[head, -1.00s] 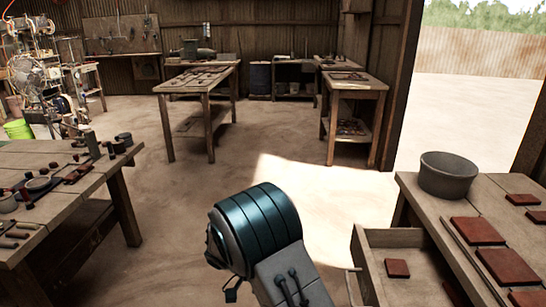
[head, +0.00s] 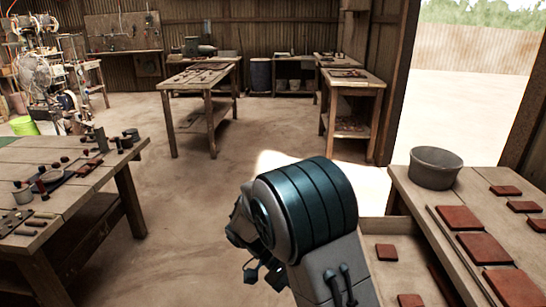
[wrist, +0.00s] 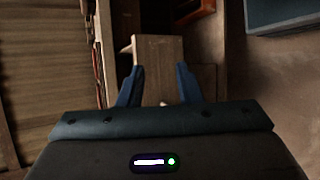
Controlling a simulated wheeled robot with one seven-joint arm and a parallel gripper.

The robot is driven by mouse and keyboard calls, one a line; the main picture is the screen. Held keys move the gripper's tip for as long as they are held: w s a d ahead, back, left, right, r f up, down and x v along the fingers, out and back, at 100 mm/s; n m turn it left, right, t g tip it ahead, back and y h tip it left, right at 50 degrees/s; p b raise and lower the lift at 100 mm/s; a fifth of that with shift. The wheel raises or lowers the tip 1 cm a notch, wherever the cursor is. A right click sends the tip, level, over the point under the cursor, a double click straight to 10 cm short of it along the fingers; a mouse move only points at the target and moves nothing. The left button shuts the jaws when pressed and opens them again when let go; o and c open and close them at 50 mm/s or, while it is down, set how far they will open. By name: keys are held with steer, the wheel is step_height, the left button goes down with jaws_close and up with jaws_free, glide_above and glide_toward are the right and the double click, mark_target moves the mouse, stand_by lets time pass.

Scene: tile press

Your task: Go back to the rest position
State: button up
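My gripper (wrist: 160,88) shows in the wrist view with two blue fingers spread apart. A pale wooden piece (wrist: 158,55) shows between and beyond the fingers; I see no clear contact with it. In the head view my arm's teal-banded joint stands in the lower middle, left of the right-hand bench (head: 476,203).
A grey bowl (head: 436,168) and several red tiles stand on the right bench. A cluttered wooden table (head: 88,205) is at left. Two work tables (head: 209,88) (head: 352,84) stand farther back. The floor (head: 195,215) between them is clear.

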steer(key=s+d+r+n+t+y+p, duration=0.1)
steer(key=s+d+r+t+y+p, duration=0.1)
steer(key=r, duration=0.4)
steer(key=s+d+r+n+t+y+p, duration=0.1)
steer(key=s+d+r+t+y+p, duration=0.1)
steer(key=s+r+t+y+p, duration=0.2)
steer(key=s+d+r+n+t+y+p, duration=0.1)
steer(key=s+r+t+y+p, duration=0.2)
steer(key=r, duration=0.7)
steer(key=y+p, duration=0.2)
steer(key=p, duration=0.2)
steer(key=shift+d+t, duration=0.3)
steer(key=shift+d, duration=0.1)
steer(key=shift+d, duration=0.15)
